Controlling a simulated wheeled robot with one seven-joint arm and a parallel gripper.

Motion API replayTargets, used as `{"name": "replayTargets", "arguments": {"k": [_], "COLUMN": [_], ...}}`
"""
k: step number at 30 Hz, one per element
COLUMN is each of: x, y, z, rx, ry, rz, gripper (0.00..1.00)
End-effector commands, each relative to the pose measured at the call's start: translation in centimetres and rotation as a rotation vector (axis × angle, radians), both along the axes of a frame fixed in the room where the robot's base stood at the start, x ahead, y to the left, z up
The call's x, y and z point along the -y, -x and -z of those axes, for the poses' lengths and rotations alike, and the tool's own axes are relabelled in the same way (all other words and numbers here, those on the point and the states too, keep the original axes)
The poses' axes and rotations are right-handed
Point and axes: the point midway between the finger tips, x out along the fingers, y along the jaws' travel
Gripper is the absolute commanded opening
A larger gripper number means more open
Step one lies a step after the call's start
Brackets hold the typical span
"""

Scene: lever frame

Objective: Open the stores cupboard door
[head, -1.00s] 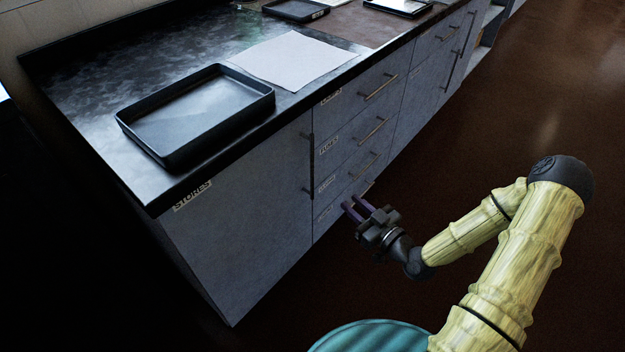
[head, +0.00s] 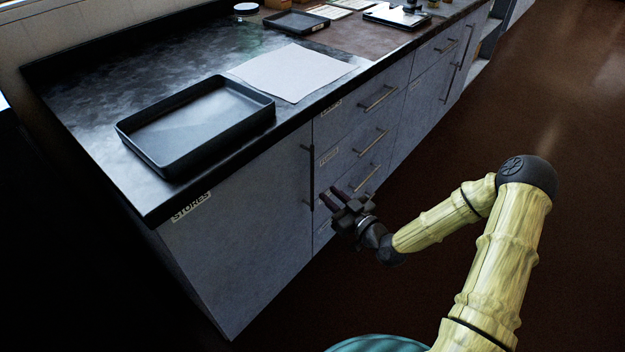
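The stores cupboard door (head: 245,245) is the blue-grey panel at the left end of the counter, with a "STORES" label at its upper left. It looks shut. Its dark vertical bar handle (head: 308,176) runs along the right edge of the door. My gripper (head: 332,197) is just right of the handle's lower part in the picture, in front of the drawers. Its two dark fingers point up and left toward the handle and look apart, with nothing visible between them. I cannot tell how far it stands from the handle; it does not appear to hold it.
A stack of drawers (head: 350,140) with bar handles adjoins the door on the right. On the counter (head: 80,105) lie a black tray (head: 150,160), a white sheet (head: 293,72) and a smaller tray (head: 297,21). The brown floor (head: 540,120) at right is clear.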

Motion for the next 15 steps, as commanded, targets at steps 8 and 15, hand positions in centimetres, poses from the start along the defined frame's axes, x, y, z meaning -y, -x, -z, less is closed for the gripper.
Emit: {"name": "replayTargets", "arguments": {"k": [8,15], "x": [-3.4,-5.4], "y": [-3.7,-6.2], "z": [0.1,0.0], "rx": [0.002,0.001], "ry": [-0.001,-0.001], "rz": [-0.003,-0.001], "gripper": [0.25,0.25]}}
